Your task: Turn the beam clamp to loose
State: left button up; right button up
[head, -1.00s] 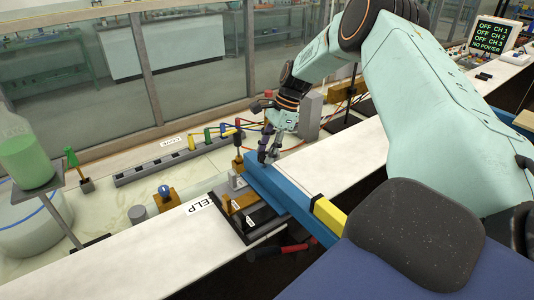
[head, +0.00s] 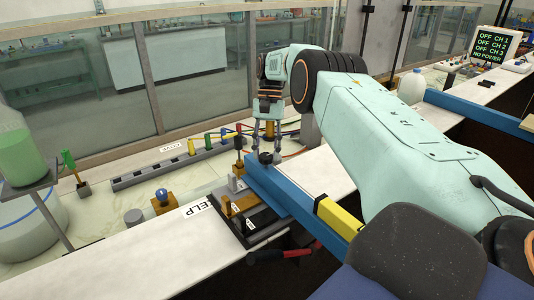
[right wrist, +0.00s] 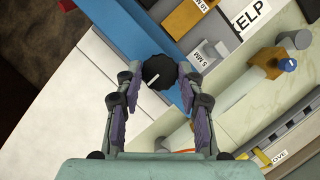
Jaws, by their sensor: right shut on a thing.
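The beam clamp's knob (head: 268,158) is dark and sits on top of the blue beam (head: 290,190), near its far end. In the right wrist view the knob (right wrist: 159,72) is black and scalloped, with a white pointer line that slants toward the lower left. My right gripper (head: 265,145) comes down on it from above, with one finger on each side of the knob. It is shut on the knob. No loose or tight label shows near the knob. My left gripper is not in view.
A yellow block (head: 339,218) sits on the beam nearer me. A green-filled bottle (head: 20,145) stands at left. The white ledge (head: 150,245) is mostly clear.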

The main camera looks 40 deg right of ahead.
jog(key=n, duration=0.2)
jog(key=n+g+h+b, duration=0.1)
jog(key=shift+w+f+n, duration=0.1)
jog(key=shift+f+n, duration=0.1)
jog(key=shift+n, duration=0.2)
jog(key=n, duration=0.1)
jog(key=n+h, duration=0.1)
jog(key=shift+a+r+n+g, duration=0.2)
jog(key=shift+n+g, duration=0.1)
jog(key=shift+n, duration=0.1)
jog(key=n+h+p, duration=0.1)
jog(key=n+p, duration=0.1)
jog(key=shift+a+r+n, duration=0.1)
jog(key=shift+a+n, duration=0.05)
jog(key=shift+n, duration=0.15)
jog(key=n+h+p, duration=0.1)
jog(key=n+p, duration=0.1)
jog(key=n, duration=0.1)
jog(key=shift+a+n+h, duration=0.1)
jog(key=shift+n+h, duration=0.2)
jog(key=n+p, duration=0.1)
jog(key=n, duration=0.1)
jog(key=n+h+p, duration=0.1)
jog(key=n+p, duration=0.1)
jog(key=shift+a+h, duration=0.15)
jog(key=shift+h, duration=0.15)
jog(key=shift+n+t+p, duration=0.3)
jog(key=shift+n+t, duration=0.1)
jog(key=shift+n, duration=0.1)
jog(key=shift+f, duration=0.2)
